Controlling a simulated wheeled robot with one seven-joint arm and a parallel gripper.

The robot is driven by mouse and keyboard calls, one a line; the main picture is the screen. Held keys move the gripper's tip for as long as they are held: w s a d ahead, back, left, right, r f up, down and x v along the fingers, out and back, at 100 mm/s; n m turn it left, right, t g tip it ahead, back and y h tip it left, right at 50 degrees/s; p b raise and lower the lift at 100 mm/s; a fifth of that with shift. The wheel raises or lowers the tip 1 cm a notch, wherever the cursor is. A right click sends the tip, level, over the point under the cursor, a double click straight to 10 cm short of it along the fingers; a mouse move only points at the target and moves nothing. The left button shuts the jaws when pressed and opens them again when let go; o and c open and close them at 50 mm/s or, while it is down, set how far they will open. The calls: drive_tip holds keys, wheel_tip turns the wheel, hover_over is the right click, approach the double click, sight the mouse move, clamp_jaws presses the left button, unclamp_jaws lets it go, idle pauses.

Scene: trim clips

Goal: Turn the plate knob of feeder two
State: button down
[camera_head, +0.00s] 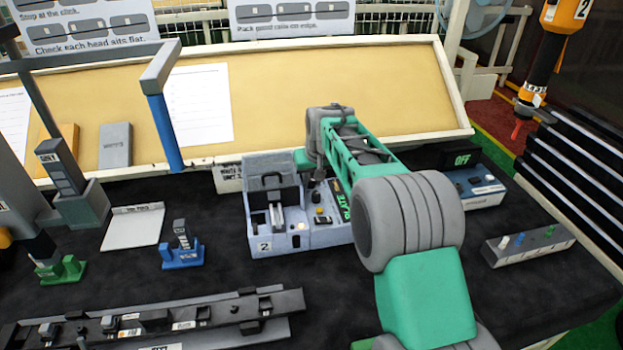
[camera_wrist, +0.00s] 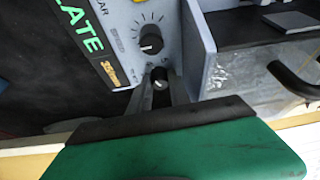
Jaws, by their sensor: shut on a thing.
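Feeder two (camera_head: 264,246) is the grey-blue unit marked 2 in the middle of the table. Its control panel (camera_head: 330,235) has a green-lettered PLATE display (camera_head: 345,206), which also shows in the wrist view (camera_wrist: 84,32). In the wrist view a black dial knob (camera_wrist: 150,41) with tick marks around it sits on the panel. My gripper (camera_wrist: 160,86) is shut on a small dark knob with a pale tip (camera_wrist: 160,84), just below that dial. In the head view my arm hides most of the grip.
A blue-grey box with a green OFF display (camera_head: 461,160) stands to the right, with a grey switch box (camera_head: 528,245) nearer. A black rail fixture (camera_head: 155,320) lies in front.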

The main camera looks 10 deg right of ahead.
drive_tip(key=shift+n, duration=0.3)
drive_tip(key=n+y, duration=0.1)
drive_tip(key=n, duration=0.1)
drive_tip(key=shift+d+r+n+p, duration=0.1)
drive_tip(key=shift+d+n+p, duration=0.05)
drive_tip(key=shift+n+p, duration=0.2)
drive_tip(key=n+y+p, duration=0.1)
drive_tip(key=n, duration=0.1)
drive_tip(key=shift+w+d+n+g, duration=0.1)
drive_tip(key=shift+n+g, duration=0.25)
drive_tip(key=shift+g, duration=0.05)
drive_tip(key=n+y+p, duration=0.1)
drive_tip(key=n+p, duration=0.2)
drive_tip(key=n, duration=0.1)
drive_tip(key=shift+w+r+g+p, duration=0.1)
drive_tip(key=shift+r+g+p, duration=0.05)
drive_tip(key=shift+g+p, duration=0.25)
drive_tip(key=shift+n+g+y+p, duration=0.3)
drive_tip(key=shift+n+g+p, duration=0.1)
drive_tip(key=shift+n+p, duration=0.45)
drive_tip(key=shift+f, duration=0.2)
drive_tip(key=c, duration=1.5)
unclamp_jaws()
